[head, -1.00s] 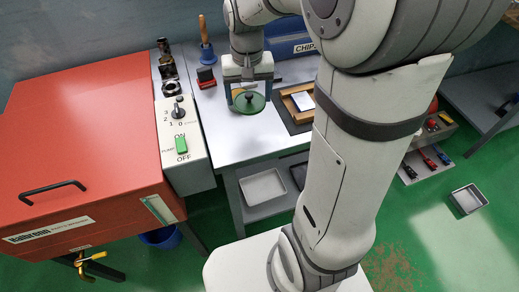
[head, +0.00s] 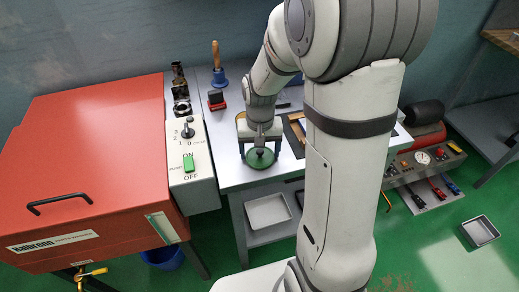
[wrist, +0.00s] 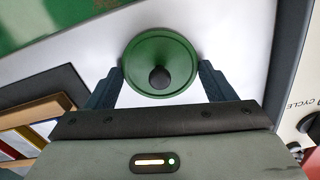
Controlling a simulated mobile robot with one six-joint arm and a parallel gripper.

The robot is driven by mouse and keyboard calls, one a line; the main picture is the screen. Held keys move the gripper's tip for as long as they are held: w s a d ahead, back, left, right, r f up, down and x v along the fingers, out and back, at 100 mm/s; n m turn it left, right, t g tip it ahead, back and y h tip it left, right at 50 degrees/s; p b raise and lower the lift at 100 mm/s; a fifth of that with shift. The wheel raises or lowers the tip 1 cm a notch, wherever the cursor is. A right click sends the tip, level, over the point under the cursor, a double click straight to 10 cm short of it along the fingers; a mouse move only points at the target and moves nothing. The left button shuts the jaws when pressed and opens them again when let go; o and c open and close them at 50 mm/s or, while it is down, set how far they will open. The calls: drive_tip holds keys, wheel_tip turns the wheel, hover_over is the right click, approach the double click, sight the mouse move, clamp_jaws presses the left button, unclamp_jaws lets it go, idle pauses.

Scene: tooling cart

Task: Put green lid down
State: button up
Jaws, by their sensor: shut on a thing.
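The green lid (head: 260,159) is round with a dark knob. It is in my gripper (head: 262,151), over the front part of the white-grey tabletop (head: 232,176). In the wrist view the lid (wrist: 165,48) sits between the two dark fingers of my gripper (wrist: 161,74), one finger on each side. The knob points up toward the wrist camera. I cannot tell whether the lid touches the tabletop or is held just above it.
The red machine (head: 95,150) and its switch panel (head: 190,165) stand to the left. A wooden-framed tray (wrist: 32,120) lies beside the gripper. Bare tabletop surrounds the lid.

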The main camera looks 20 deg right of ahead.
sight(260, 150)
drive_tip(key=shift+f, duration=0.2)
drive_tip(key=o, duration=1)
drive_tip(key=shift+c, duration=0.2)
drive_tip(key=shift+r, duration=0.1)
wheel_tip(260, 150, up, 12)
drive_tip(key=s+r+n+t, duration=0.1)
drive_tip(key=s+n+t, duration=0.1)
drive_tip(key=s, duration=1.2)
drive_tip(key=shift+r+t+p, duration=0.2)
drive_tip(key=shift+t+p, duration=0.1)
drive_tip(key=shift+p, duration=0.05)
